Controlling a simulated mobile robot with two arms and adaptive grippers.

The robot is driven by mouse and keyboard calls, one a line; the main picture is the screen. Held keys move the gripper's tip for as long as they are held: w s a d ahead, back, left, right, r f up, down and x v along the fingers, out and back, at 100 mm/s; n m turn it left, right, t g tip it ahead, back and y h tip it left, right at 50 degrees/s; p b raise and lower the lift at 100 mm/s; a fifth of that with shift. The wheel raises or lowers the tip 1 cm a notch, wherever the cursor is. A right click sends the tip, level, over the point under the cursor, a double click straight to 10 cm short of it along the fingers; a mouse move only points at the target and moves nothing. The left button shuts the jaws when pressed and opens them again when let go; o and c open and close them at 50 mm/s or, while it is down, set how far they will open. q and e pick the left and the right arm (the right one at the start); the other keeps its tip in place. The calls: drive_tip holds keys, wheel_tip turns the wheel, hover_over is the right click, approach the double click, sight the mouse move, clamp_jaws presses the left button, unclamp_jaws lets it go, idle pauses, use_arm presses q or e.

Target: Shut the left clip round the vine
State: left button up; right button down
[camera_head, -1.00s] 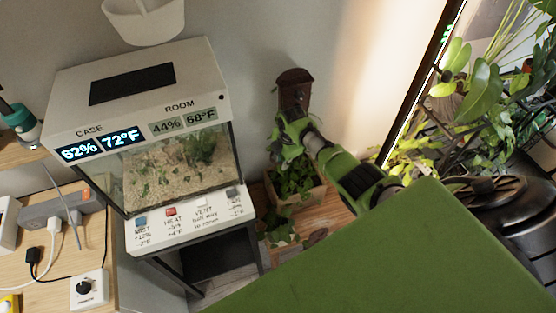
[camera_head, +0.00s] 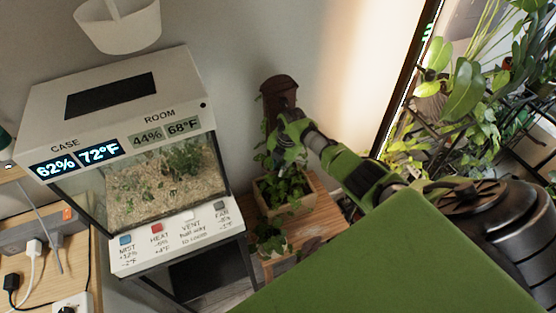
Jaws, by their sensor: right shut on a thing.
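A leafy green vine (camera_head: 289,187) grows from a wooden planter box (camera_head: 294,207), in front of a brown upright support (camera_head: 279,87) by the wall. My right gripper (camera_head: 284,140) reaches in from the right, above the box and in front of the support's lower part. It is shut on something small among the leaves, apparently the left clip. The clip itself is too small and covered to make out, so I cannot tell how it sits round the vine. My left gripper is not in view.
A glass terrarium case (camera_head: 122,105) with a white top stands to the left. A small potted plant (camera_head: 269,238) sits before the planter on a wooden stand (camera_head: 318,222). Dense plants (camera_head: 465,90) fill the window side at right. A white pot (camera_head: 118,27) hangs above.

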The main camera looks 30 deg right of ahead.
drive_tip(key=shift+w+a, duration=0.1)
drive_tip(key=shift+a, duration=0.35)
drive_tip(key=c, duration=2)
unclamp_jaws()
drive_tip(key=shift+o, duration=0.2)
drive_tip(key=shift+d, duration=0.1)
drive_tip(key=shift+d+r, duration=0.1)
wheel_tip(320, 180, up, 12)
drive_tip(key=s, duration=0.2)
drive_tip(key=shift+d, duration=0.25)
